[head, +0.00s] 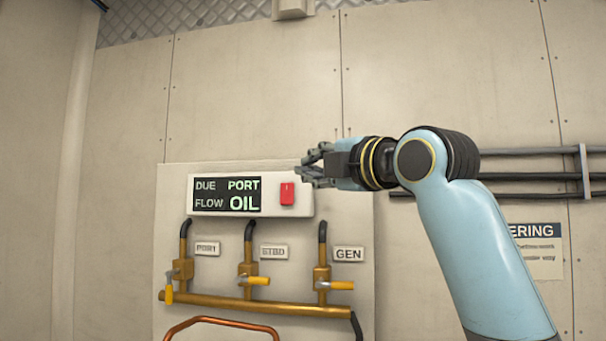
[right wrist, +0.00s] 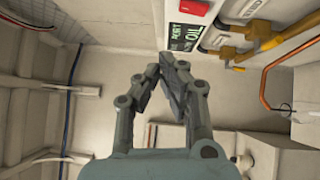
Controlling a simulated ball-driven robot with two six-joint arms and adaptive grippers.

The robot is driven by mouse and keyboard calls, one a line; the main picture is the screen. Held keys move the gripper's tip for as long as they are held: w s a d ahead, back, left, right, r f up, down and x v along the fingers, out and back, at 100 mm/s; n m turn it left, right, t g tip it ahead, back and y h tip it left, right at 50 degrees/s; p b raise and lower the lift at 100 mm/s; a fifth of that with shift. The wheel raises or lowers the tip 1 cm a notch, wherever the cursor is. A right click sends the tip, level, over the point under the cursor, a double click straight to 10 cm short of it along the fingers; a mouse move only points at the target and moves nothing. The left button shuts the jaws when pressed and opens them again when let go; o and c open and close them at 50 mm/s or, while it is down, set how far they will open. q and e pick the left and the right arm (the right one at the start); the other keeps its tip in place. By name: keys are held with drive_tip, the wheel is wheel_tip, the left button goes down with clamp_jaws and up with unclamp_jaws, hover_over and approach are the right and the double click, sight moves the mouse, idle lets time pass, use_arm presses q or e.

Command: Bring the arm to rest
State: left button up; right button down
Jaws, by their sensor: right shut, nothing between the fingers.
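My right arm comes in from the lower right in the head view. My right gripper (head: 303,167) is in front of the wall panel, by the right end of the display box, close to the red switch (head: 287,193). In the right wrist view my right gripper (right wrist: 167,75) has its fingertips together with nothing between them. The red switch also shows at the top of that view (right wrist: 193,7). My left gripper is in neither view.
The display (head: 227,196) reads "DUE PORT FLOW OIL". Below it are three valves with yellow handles, labelled, the right one GEN (head: 348,254), on a brass pipe (head: 255,306). Dark pipes (head: 520,151) run along the wall at right.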

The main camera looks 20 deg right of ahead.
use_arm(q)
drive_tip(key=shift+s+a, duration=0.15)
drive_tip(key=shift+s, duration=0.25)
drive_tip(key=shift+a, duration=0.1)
